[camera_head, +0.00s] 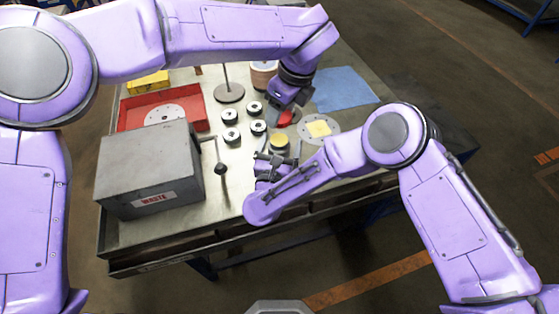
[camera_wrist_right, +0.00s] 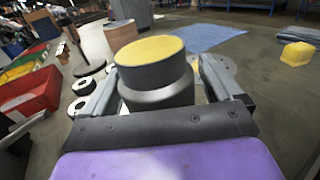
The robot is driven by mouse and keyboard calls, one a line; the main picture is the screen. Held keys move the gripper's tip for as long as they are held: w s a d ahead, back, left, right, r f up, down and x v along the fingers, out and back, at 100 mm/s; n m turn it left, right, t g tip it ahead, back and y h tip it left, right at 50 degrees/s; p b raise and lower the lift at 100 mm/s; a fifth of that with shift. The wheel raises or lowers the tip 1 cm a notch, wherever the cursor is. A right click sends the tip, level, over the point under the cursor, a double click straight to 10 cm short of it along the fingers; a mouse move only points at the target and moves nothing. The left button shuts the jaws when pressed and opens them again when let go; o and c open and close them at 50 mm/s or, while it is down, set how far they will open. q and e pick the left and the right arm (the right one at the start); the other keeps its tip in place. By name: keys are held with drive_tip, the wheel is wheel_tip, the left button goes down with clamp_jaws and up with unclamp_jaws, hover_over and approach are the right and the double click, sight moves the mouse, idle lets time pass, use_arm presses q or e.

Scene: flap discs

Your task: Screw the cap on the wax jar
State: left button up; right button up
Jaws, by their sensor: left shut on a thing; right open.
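The wax jar (camera_head: 280,142), dark grey with a flat yellow top, stands upright and uncapped on the bench. It fills the middle of the right wrist view (camera_wrist_right: 158,92). My right gripper (camera_head: 277,158) is open, with one finger on each side of the jar; I cannot tell whether they touch it. My left gripper (camera_head: 284,106) is shut on a red piece, seemingly the cap (camera_head: 286,118), which is partly hidden by the fingers. It is beyond the jar in the head view, apart from it.
A grey waste box (camera_head: 150,165), a red tray (camera_head: 130,114) and a rod on a round base (camera_head: 230,93) are farther left. A blue cloth (camera_head: 345,88) lies flat.

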drive_tip(key=c, duration=1.5)
use_arm(q)
hover_over(278, 139)
drive_tip(key=shift+s+d+f, duration=0.1)
drive_tip(key=shift+d+f, duration=0.05)
drive_tip(key=shift+f, duration=1.1)
drive_tip(key=shift+s+d+f, duration=0.1)
drive_tip(key=shift+d+f, duration=0.05)
drive_tip(key=shift+f, duration=1.05)
drive_tip(key=shift+f, duration=0.1)
drive_tip(key=shift+f, duration=0.8)
drive_tip(key=shift+f, duration=0.6)
